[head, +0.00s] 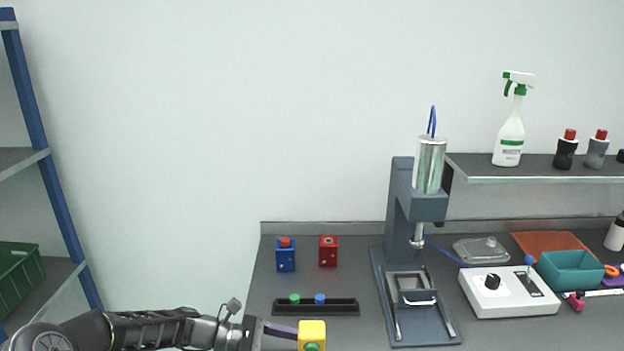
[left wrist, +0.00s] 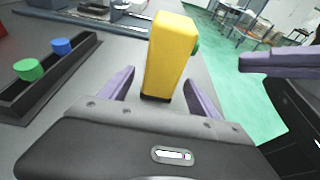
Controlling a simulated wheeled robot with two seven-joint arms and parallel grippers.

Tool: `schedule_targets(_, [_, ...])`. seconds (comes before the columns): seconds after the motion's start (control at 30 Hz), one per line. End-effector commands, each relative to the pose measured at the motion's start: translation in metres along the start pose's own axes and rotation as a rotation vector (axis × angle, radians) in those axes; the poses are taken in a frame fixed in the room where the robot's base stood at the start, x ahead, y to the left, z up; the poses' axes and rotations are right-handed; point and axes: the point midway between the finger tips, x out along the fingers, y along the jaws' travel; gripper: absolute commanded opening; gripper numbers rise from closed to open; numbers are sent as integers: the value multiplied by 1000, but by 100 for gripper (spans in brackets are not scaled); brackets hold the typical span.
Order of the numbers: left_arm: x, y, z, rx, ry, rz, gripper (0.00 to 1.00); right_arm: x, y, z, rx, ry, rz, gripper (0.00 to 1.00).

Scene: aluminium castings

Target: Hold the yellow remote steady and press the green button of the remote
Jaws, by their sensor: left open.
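The yellow remote (head: 312,329) is at the bottom edge of the head view, with its green button (head: 312,347) facing the camera. In the left wrist view the yellow remote (left wrist: 170,52) is upright, and the green button (left wrist: 196,47) is partly seen on its right side. My left gripper (head: 285,331) is open, its purple fingers on either side of the remote's lower part in the left wrist view (left wrist: 160,80). I cannot tell if they touch it. A purple finger and dark body, seemingly my right gripper (left wrist: 280,60), show at the right of that view; its opening is unclear.
A black tray (head: 335,312) with a green and a blue round piece lies behind the remote. Blue (head: 286,258) and red (head: 328,252) blocks stand farther back. A press (head: 400,215) and a white control box (head: 515,300) are to the right.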

Motion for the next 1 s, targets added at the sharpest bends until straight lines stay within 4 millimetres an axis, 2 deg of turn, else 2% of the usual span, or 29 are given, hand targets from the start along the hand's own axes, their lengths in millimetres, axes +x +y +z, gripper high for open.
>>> schedule_targets(0.2, [-46,1,0,2,2,4,71,0,0,0,0,0,0,0])
schedule_targets(0.43, [-85,1,0,0,1,2,71,0,0,0,0,0,0,0])
schedule_targets(0.6, [-95,0,0,0,0,0,71,0,0,0,0,0,0,0])
schedule_targets(1.0, [-95,0,0,0,0,0,71,0,0,0,0,0,0,0])
